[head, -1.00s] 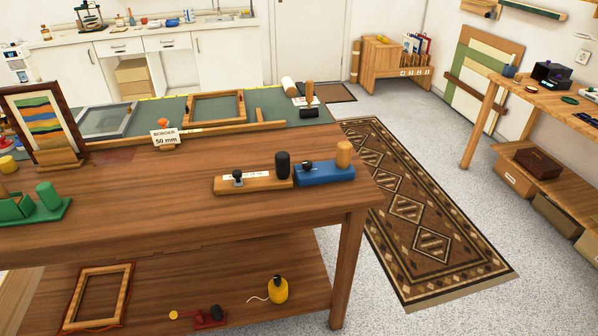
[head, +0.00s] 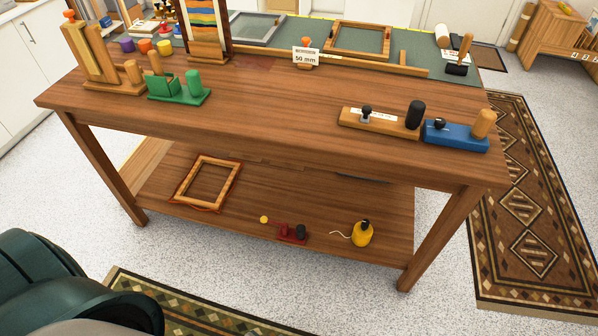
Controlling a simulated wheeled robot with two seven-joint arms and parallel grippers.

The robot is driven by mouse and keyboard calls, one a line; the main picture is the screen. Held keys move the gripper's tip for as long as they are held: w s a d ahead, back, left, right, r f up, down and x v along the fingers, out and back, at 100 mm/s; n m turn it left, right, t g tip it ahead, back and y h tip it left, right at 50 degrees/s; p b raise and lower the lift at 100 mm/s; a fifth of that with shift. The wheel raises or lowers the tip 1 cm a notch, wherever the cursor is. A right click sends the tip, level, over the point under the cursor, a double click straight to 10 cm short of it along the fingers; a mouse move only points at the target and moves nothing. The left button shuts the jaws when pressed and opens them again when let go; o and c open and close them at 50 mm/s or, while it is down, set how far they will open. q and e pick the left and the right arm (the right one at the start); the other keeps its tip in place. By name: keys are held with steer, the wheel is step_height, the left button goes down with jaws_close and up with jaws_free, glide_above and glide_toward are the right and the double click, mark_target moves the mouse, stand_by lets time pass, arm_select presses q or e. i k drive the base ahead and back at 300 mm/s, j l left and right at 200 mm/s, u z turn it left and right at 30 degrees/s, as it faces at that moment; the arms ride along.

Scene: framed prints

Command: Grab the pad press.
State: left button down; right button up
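No label tells me which item is the pad press. Several tools with upright handles stand on the wooden workbench (head: 270,112): a blue block with a wooden handle (head: 458,137), a wooden block with a black handle (head: 385,124), and a green block (head: 182,94). A black-based tool with a wooden handle (head: 457,69) stands at the far right end of the green mat. Neither gripper is in view.
A "50 mm" sign (head: 306,58) stands at the mat's front edge. Patterned rugs lie right of the bench (head: 525,200) and in front (head: 160,305). Pale floor between is clear.

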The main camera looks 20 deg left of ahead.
mark_target(299, 235)
steer(key=j+u, duration=0.1)
steer(key=u, duration=0.75)
